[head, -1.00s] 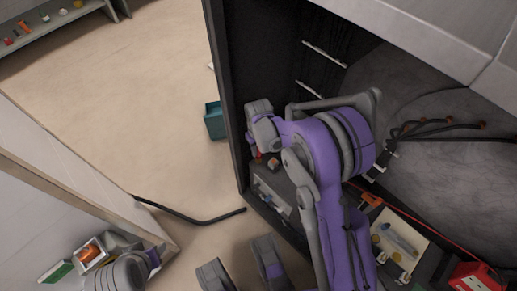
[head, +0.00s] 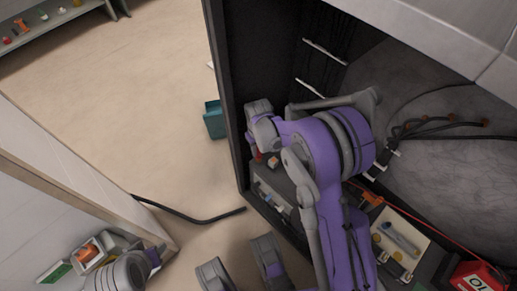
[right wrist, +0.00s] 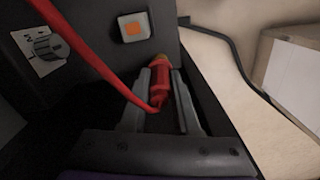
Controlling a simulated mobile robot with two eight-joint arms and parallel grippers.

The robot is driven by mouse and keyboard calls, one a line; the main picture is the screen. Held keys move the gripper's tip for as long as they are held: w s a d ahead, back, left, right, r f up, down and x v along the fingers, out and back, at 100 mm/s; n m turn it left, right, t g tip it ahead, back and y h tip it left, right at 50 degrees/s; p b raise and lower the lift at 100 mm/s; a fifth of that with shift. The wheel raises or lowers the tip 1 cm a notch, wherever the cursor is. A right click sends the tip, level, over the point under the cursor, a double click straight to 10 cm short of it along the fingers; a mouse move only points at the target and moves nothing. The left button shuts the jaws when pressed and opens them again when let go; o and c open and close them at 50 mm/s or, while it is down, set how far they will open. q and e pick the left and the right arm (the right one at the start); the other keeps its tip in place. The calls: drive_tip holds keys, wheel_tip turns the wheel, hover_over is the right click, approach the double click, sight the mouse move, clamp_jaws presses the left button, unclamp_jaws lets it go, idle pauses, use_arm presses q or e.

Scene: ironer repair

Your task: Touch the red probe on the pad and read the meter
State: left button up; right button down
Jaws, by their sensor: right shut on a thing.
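My right gripper (right wrist: 162,92) is shut on the red probe (right wrist: 163,82). The probe stands between the fingers, with a red lead curving from it to the upper left in the right wrist view. Its far end is close to the dark surface; I cannot tell whether it touches a pad, and no pad is clear. In the head view the gripper is beside the dark cabinet wall, partly behind my purple arm. The red meter (head: 475,276) is at the lower right edge, cut off; its display looks like "OL". A left arm part shows at the lower left; its fingers are not clear.
A panel with an orange square (right wrist: 133,27) and a grey knob (right wrist: 47,44) is close to my right gripper. A light tray (head: 410,236) lies near the meter. A teal bin (head: 214,120) stands on the floor outside. A black cable (head: 190,216) crosses the floor.

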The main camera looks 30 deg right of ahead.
drive_tip(key=shift+r+p, duration=2.3)
drive_tip(key=shift+r, duration=1.75)
